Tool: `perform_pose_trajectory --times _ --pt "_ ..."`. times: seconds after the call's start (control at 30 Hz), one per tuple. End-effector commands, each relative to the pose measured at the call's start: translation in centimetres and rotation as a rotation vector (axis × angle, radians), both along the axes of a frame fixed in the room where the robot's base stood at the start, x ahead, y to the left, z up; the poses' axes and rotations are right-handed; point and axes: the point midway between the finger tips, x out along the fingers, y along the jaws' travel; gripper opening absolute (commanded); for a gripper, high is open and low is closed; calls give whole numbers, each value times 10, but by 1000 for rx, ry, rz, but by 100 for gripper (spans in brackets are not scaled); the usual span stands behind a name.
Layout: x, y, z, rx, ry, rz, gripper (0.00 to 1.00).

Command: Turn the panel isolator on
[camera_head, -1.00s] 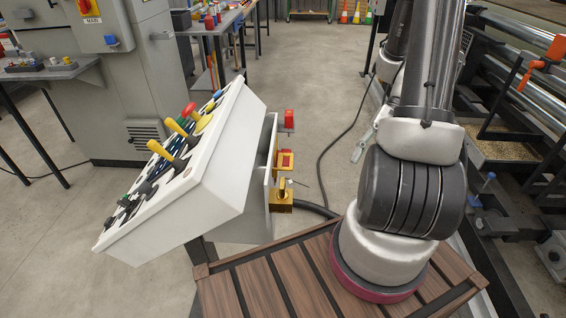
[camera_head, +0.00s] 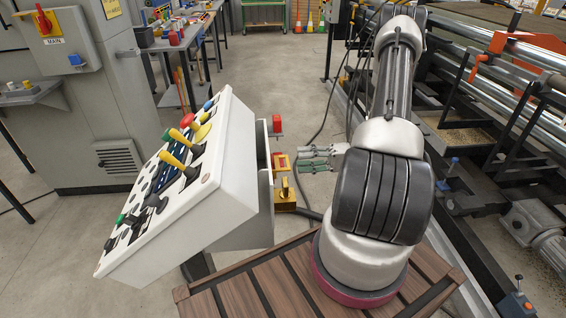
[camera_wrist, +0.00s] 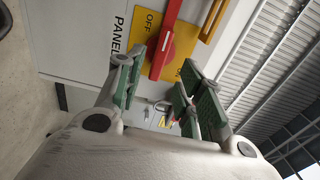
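The panel isolator (camera_head: 281,161) is a red handle on a yellow plate on the right side of the white console (camera_head: 232,190). In the wrist view, its red handle (camera_wrist: 168,45) lies across the yellow plate (camera_wrist: 150,24), which reads "OFF"; "PANEL" is printed beside it. My gripper (camera_head: 308,159) is just right of the isolator in the head view, pointing at it. In the wrist view my gripper (camera_wrist: 162,66) is open, its green-padded fingers on either side of the handle's near end. I cannot tell whether they touch it.
A gold-coloured fitting (camera_head: 284,194) sits just below the isolator, and a red part (camera_head: 277,124) above it. Another red-and-yellow switch (camera_head: 43,22), marked MAIN, is on the grey cabinet (camera_head: 105,90). Roller machinery (camera_head: 500,130) stands on the right.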

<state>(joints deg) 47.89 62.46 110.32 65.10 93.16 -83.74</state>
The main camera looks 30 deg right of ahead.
Motion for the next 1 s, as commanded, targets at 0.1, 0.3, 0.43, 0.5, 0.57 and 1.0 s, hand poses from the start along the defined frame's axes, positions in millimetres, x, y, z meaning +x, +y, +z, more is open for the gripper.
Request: perform_pose_trajectory --times 0.1,0.3,0.43,0.5,0.57,1.0 --pt "7 19 0 2 4 5 38" --pt "19 49 0 1 5 5 38" --pt "24 60 0 1 4 4 38" --pt "25 63 0 1 4 2 38" --pt "26 64 0 0 4 1 38" --pt "26 63 0 0 5 2 0"
